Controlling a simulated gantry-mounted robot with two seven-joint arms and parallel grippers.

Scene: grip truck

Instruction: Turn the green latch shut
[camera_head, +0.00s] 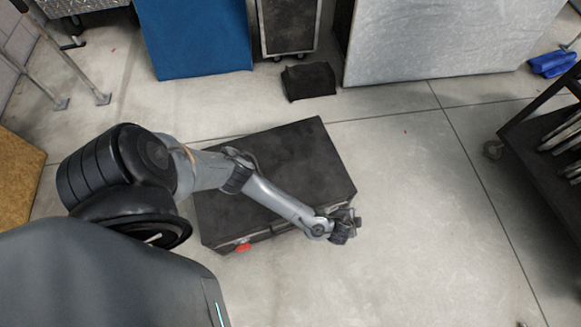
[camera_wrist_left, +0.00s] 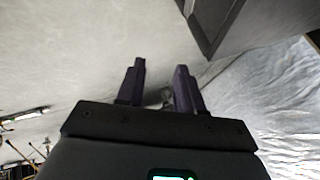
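A closed dark case (camera_head: 290,160) lies on the concrete floor in the head view. A red latch (camera_head: 243,247) shows on its front side, near the left end. No green latch can be seen; my arm and gripper cover part of the front side near the right end. My left arm reaches across the case, and its gripper (camera_head: 347,223) is by the front right corner. In the left wrist view, the fingers of the left gripper (camera_wrist_left: 160,70) are apart with nothing seen held between them. A dark edge, likely the case (camera_wrist_left: 213,25), is beyond them at upper right. My right gripper is not in view.
A small black bag-like object (camera_head: 309,81) lies behind the case. A blue panel (camera_head: 195,38), a dark framed case (camera_head: 289,25) and a silvery covered block (camera_head: 445,40) stand at the back. A dark wheeled cart (camera_head: 540,165) is at right. Floor right of the case is clear.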

